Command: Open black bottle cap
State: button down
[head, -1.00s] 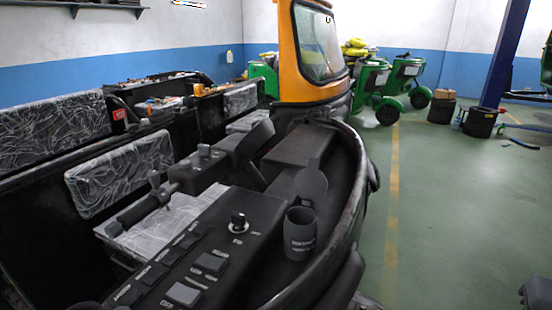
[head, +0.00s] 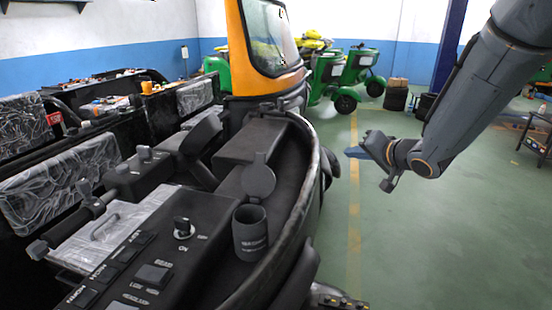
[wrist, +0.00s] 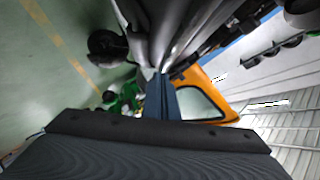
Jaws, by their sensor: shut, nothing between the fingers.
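The black bottle (head: 250,236) is a dark, upright cylinder with faint lettering, in the head view on the vehicle's dash ledge. Its round flat cap (head: 258,180) stands up at the back of the rim, tilted away from the mouth, and the mouth looks uncovered. My gripper (head: 352,152) is to the right of the bottle and apart from it, over the green floor in the picture. Its blue-grey fingers are together and empty; they also show in the wrist view (wrist: 162,88). I cannot make out the bottle in the wrist view.
A control panel (head: 125,262) with switches and a knob (head: 183,228) lies left of the bottle. The curved body rim (head: 300,225) runs between bottle and gripper. The orange windshield frame (head: 245,70) rises behind. The floor (head: 420,235) at right is mostly clear.

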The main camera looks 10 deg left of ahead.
aim_at(259, 176)
jog(key=s+a+r+g+y+p, duration=0.2)
jog(key=s+a+g+y, duration=0.3)
jog(key=a, duration=0.5)
jog(key=s+a+r+g+y+p, duration=0.2)
jog(key=s+a+g+y, duration=0.4)
jog(key=s+a+g, duration=0.3)
jog(key=s+r, duration=0.1)
jog(key=s, duration=0.2)
jog(key=shift+a+r+n+p, duration=0.2)
jog(key=shift+a+n+p, duration=0.15)
jog(key=shift+n+p, duration=0.05)
